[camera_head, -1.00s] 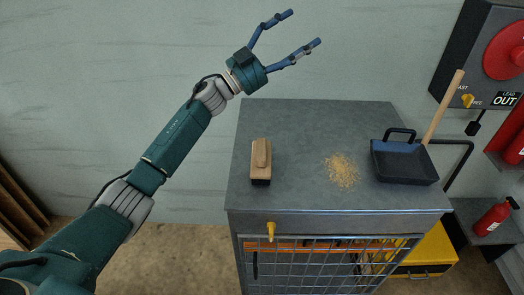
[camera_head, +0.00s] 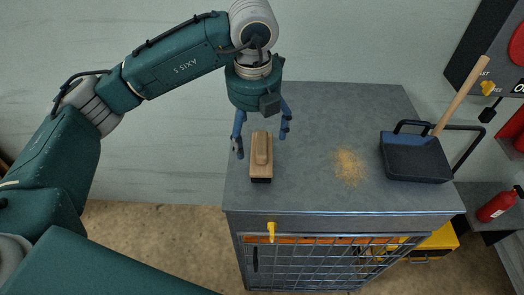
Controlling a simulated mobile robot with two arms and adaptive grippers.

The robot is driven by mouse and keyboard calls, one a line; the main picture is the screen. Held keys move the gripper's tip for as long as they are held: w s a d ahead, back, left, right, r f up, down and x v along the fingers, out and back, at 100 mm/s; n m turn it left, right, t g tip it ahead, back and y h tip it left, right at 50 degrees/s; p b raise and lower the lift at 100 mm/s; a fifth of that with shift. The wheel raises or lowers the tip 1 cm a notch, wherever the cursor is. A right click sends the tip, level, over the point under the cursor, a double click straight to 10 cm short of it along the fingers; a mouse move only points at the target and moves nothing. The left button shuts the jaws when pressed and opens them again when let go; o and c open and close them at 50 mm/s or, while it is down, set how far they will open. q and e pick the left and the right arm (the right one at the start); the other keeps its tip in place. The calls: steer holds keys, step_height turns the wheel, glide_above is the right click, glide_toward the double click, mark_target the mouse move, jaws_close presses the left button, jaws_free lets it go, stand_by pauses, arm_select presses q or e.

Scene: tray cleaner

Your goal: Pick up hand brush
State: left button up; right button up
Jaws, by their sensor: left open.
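The hand brush (camera_head: 261,158) has a wooden body and dark bristles at its near end. It lies on the left part of the grey cabinet top (camera_head: 310,190). My left gripper (camera_head: 262,142) points down at the far end of the brush. Its blue fingers are open, one to the left of the brush and one to the right. I cannot tell whether they touch it. My right gripper is not in view.
A pile of tan crumbs (camera_head: 349,166) lies right of the brush. A black dustpan (camera_head: 415,160) with a wooden handle (camera_head: 463,92) stands at the right. A yellow hook (camera_head: 271,231) is on the cabinet front. A red extinguisher (camera_head: 496,206) is at the far right.

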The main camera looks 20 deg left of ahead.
mark_target(257, 143)
arm_select(q)
steer(key=shift+f, duration=0.3)
steer(key=f+p, duration=0.2)
steer(key=f, duration=0.3)
steer(key=shift+w+p, duration=0.2)
steer(key=shift+p, duration=0.2)
steer(key=shift+f, duration=0.15)
steer(key=c, duration=1.4)
steer(key=shift+o, duration=0.2)
steer(key=shift+w, duration=0.1)
